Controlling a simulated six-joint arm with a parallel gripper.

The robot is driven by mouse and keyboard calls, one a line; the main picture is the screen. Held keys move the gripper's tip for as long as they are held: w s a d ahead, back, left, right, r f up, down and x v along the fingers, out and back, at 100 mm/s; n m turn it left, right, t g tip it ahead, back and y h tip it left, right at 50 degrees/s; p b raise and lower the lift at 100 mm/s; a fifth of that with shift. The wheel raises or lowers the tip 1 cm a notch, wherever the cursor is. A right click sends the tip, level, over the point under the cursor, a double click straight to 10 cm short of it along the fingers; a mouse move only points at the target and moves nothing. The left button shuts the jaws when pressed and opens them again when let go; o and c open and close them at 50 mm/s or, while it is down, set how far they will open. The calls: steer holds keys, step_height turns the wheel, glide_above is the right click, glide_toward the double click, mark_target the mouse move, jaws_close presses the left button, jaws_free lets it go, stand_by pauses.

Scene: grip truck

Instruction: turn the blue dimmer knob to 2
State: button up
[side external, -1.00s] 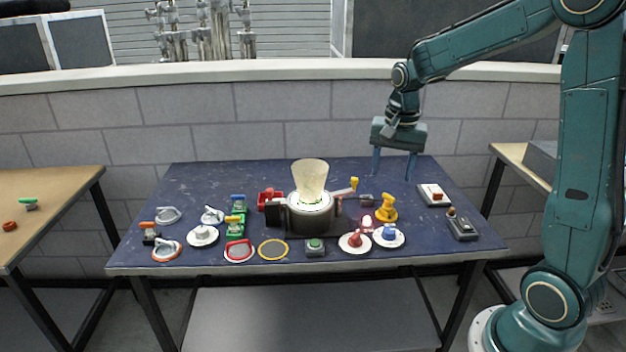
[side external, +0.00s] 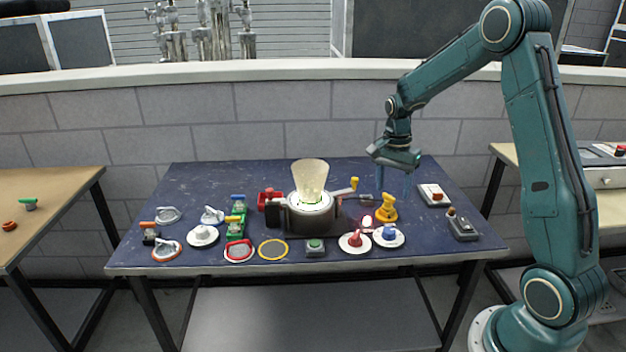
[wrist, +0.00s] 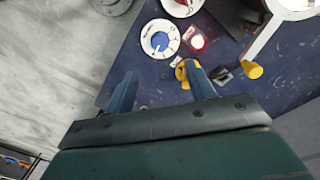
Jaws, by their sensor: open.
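The blue dimmer knob (side external: 389,232) sits on a round white dial plate (side external: 396,241) at the front right of the dark blue table. In the wrist view the blue knob (wrist: 160,41) is at the top, in the middle of its white plate with dark marks around it. The marks are too small to read. My gripper (side external: 394,190) is open and empty above the table, behind the knob and higher than it. In the wrist view its two blue fingers (wrist: 163,80) are wide apart, with the knob beyond their tips and clear of them.
A red knob (side external: 354,239) on a white plate stands left of the blue one. A yellow part (side external: 386,209) and a glowing red lamp (side external: 366,221) stand just behind. A grinder-like machine with a cone (side external: 309,177) is at the middle. A dark switch box (side external: 462,225) is to the right.

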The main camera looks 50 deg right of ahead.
mark_target(389, 230)
steer(key=f, duration=1.3)
steer(key=shift+s, duration=0.35)
steer(key=c, duration=1)
